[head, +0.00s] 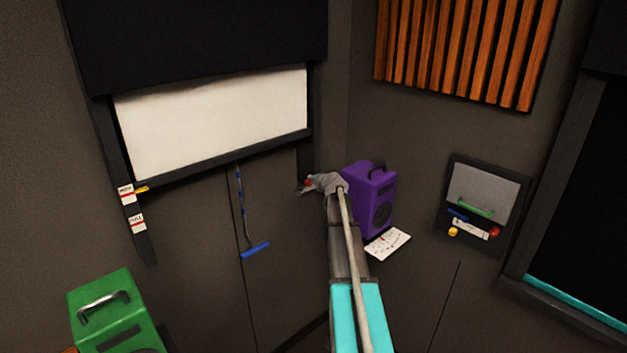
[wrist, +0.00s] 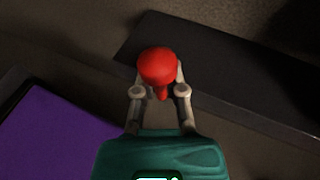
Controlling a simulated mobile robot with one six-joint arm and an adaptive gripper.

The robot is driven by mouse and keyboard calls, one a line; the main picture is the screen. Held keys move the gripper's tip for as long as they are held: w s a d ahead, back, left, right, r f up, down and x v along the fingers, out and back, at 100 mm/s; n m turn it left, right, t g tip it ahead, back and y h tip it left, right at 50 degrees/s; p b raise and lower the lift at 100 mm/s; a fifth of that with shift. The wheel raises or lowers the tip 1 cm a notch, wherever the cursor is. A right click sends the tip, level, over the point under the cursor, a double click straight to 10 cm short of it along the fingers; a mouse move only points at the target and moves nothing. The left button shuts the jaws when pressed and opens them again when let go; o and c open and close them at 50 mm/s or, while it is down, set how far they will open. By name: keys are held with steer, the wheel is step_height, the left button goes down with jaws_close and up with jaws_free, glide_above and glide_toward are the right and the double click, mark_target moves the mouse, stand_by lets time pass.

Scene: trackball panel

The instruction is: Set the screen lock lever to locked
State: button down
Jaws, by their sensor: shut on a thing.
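A red ball-shaped knob (head: 308,181), which appears to be the lock lever's end, is at the lower right of the screen frame. In the wrist view the red knob (wrist: 157,66) fills the space between the fingertips, with a short red stem below it. My gripper (wrist: 160,88) is shut on it; in the head view my gripper (head: 312,184) reaches it from the right. The lever's pivot and any lock marking are hidden or too small to make out. The white screen (head: 215,120) hangs partly lowered in its dark frame.
A purple speaker (head: 369,198) stands close right of my gripper. A blue pull handle (head: 255,250) hangs on a cord below the screen. A green case (head: 112,310) is lower left, a control panel (head: 484,196) right.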

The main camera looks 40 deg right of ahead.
steer(key=shift+w+r, duration=0.1)
steer(key=shift+w, duration=0.1)
steer(key=c, duration=0.7)
jaws_free()
steer(key=shift+a, duration=0.15)
steer(key=shift+s, duration=0.15)
